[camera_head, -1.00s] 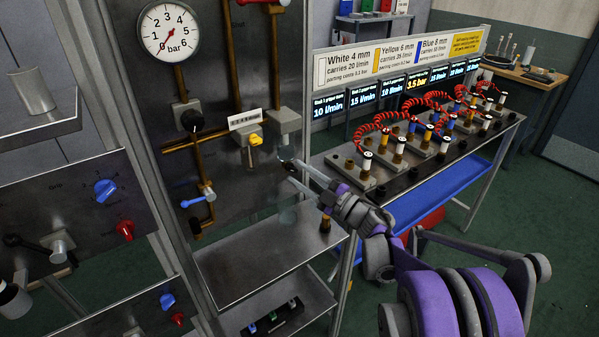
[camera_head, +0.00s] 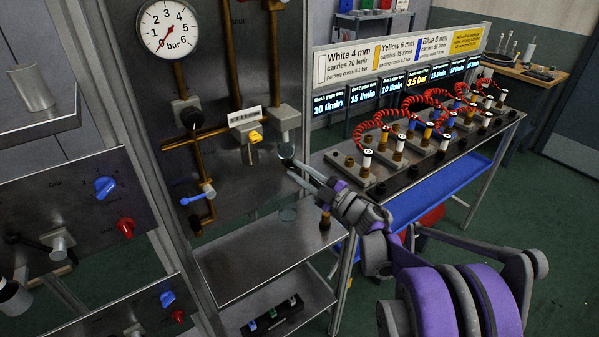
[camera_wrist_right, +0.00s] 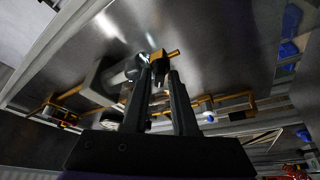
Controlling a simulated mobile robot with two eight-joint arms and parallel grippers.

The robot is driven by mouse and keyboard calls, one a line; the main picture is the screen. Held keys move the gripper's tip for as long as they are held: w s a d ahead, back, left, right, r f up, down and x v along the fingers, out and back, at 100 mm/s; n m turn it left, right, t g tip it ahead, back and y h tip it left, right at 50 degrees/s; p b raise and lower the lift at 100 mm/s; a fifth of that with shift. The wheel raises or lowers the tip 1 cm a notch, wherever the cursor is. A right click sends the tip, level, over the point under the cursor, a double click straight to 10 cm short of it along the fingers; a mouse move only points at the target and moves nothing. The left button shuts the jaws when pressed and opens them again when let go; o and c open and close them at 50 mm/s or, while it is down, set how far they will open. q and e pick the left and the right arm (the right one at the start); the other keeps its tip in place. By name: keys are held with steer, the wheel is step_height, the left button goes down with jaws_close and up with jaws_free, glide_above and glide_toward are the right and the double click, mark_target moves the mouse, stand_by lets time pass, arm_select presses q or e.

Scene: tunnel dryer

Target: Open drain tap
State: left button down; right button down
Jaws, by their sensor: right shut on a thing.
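My right gripper (camera_head: 288,167) reaches in from the right to just below the filter unit (camera_head: 285,117) on the upright metal panel. A clear bowl hangs under that unit, near the fingertips. In the right wrist view my gripper (camera_wrist_right: 160,88) has its fingers close together on a small brass tap (camera_wrist_right: 166,56). Its short stem points to the right. The fingers partly hide the tap, and in the head view it is too small to make out.
A pressure gauge (camera_head: 167,28), a yellow knob (camera_head: 255,136) and a blue lever (camera_head: 200,195) are on the panel. A steel shelf (camera_head: 250,272) is below. A bench (camera_head: 415,165) with red coiled hoses stands to the right.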

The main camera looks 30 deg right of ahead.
steer(key=shift+a+f+m+t+h+b, duration=0.1)
steer(key=shift+m+t+h+b, duration=0.75)
steer(key=shift+m, duration=1.6)
steer(key=shift+a+f+m+t+h+b, duration=0.15)
steer(key=shift+m+t+h+b, duration=0.35)
steer(key=shift+m+h, duration=1.35)
steer(key=shift+a+r+m+t+h+b, duration=0.1)
steer(key=shift+m+t+h+b, duration=0.55)
steer(key=shift+m, duration=2.35)
steer(key=shift+g, duration=0.3)
steer(key=c, duration=0.9)
jaws_free()
steer(key=b+v, duration=0.1)
steer(key=v, duration=1)
steer(key=shift+w+b, duration=0.1)
steer(key=shift+b, duration=0.25)
